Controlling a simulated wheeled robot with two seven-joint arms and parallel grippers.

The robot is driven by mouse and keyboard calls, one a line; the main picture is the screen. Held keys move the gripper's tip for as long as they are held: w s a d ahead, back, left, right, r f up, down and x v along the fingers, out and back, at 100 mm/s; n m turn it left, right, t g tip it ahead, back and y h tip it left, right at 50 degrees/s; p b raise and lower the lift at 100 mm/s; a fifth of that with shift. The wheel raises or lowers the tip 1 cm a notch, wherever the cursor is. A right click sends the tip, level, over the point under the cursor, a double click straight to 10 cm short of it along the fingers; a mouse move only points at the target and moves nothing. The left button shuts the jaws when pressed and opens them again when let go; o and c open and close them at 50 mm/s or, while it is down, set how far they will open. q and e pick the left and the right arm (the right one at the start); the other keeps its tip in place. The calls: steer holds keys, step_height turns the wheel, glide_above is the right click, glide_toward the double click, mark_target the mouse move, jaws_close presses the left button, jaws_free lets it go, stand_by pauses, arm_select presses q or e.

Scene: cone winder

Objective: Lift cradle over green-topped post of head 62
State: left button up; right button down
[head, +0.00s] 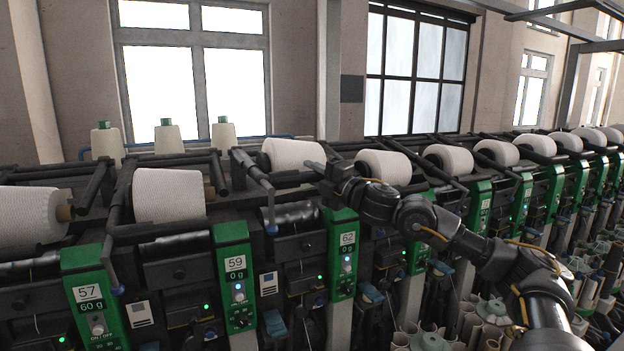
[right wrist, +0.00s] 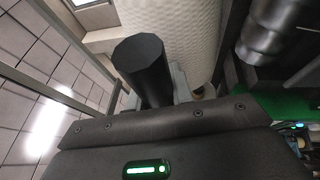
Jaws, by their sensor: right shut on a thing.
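The green-topped post of head 62 (head: 342,240) stands near the middle of the head view, its number plate facing me. A white yarn cone (head: 290,153) sits in the dark cradle behind and left of this post. My right gripper (head: 322,170) is at the cone's right end, above the post. It is shut on a dark round bar of the cradle, which shows end-on as a black cylinder (right wrist: 142,68) in the right wrist view. The cone (right wrist: 185,30) lies just beyond it there. The fingers are mostly hidden in both views. My left gripper is not in view.
Neighbouring heads carry cones and green posts, such as head 59 (head: 234,275) and head 57 (head: 92,300). A grey lever with a blue tip (head: 271,230) hangs left of head 62. Three upright cones (head: 168,138) stand behind. Bobbins crowd the lower right.

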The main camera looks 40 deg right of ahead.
steer(key=shift+f, duration=0.15)
steer(key=c, duration=1.2)
jaws_free()
steer(key=shift+c, duration=0.2)
steer(key=shift+s+f, duration=0.1)
steer(key=shift+s+d+f+b, duration=0.1)
steer(key=shift+s+b, duration=0.15)
steer(key=shift+b, duration=0.15)
steer(key=a+b+v, duration=0.1)
steer(key=b+v, duration=0.8)
steer(key=v, duration=0.1)
steer(key=shift+d, duration=0.45)
steer(key=shift+s+r, duration=0.1)
steer(key=shift+r, duration=0.15)
